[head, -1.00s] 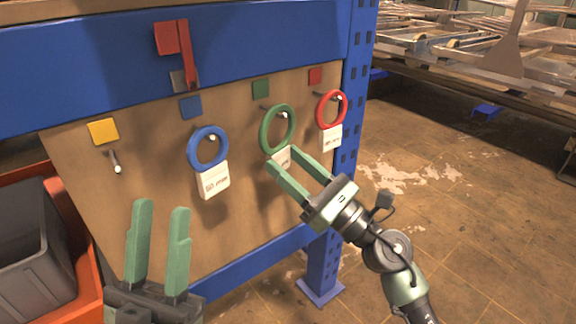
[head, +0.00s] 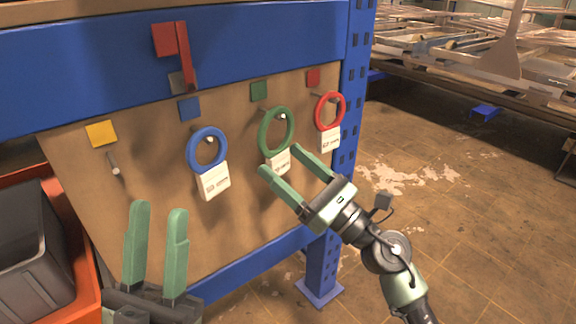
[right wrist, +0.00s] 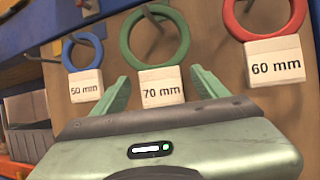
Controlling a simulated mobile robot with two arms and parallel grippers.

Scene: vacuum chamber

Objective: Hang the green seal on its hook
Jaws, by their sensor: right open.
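The green seal (head: 277,128) is a ring with a white tag that reads 70 mm in the right wrist view (right wrist: 154,36). It hangs on a hook (head: 284,121) below the green square (head: 259,90) on the brown board. My right gripper (head: 281,161) is open just in front of the seal's tag, with its fingers apart and nothing held. In the right wrist view the fingers (right wrist: 162,88) stand to either side of the tag. My left gripper (head: 158,215) is open and empty at the lower left, in front of the board.
The blue seal (head: 206,149) and red seal (head: 330,111) hang on hooks either side. The hook (head: 115,170) under the yellow square (head: 102,133) is bare. An orange crate (head: 72,230) with a grey bin stands at left. A blue post (head: 352,80) bounds the board at right.

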